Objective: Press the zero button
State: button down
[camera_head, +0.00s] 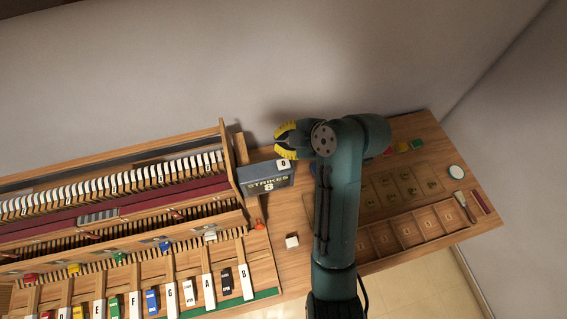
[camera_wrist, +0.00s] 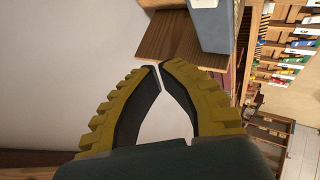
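The blue-grey counter box (camera_head: 266,178) reads "STRIKES 8". It stands on the wooden bench just right of the piano's end board. A small white button marked 0 (camera_head: 284,163) is at the right end of its top. My gripper (camera_head: 277,143), with yellow ribbed fingers, is above and behind the box, apart from the button. In the wrist view my fingertips (camera_wrist: 158,67) come together with nothing held between them. Part of the box (camera_wrist: 211,28) shows at the top of that view, beyond the tips. The button is not visible there.
The piano action and lettered keys (camera_head: 208,280) fill the left. A small white cube (camera_head: 292,241) lies on the bench before the box. A wooden tray (camera_head: 410,231) and a brush (camera_head: 464,205) lie right of my arm. The wall (camera_head: 150,60) is behind the bench.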

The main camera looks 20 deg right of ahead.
aim_at(282, 161)
notch_tip(282, 161, down, 6)
jog(key=b, duration=0.3)
jog(key=shift+f+b, duration=0.2)
jog(key=shift+b, duration=0.15)
jog(key=shift+f, duration=0.1)
dwell(0.9)
jog(key=shift+f+b, duration=0.3)
jog(key=shift+f, duration=0.05)
jog(key=shift+f+b, duration=0.35)
jog(key=shift+f, duration=0.1)
dwell(0.4)
jog(key=shift+r, duration=0.15)
jog(key=shift+r+p, duration=0.6)
jog(key=shift+r, duration=0.15)
notch_tip(282, 161, up, 5)
jog(key=p, duration=0.3)
jog(key=shift+r, duration=0.1)
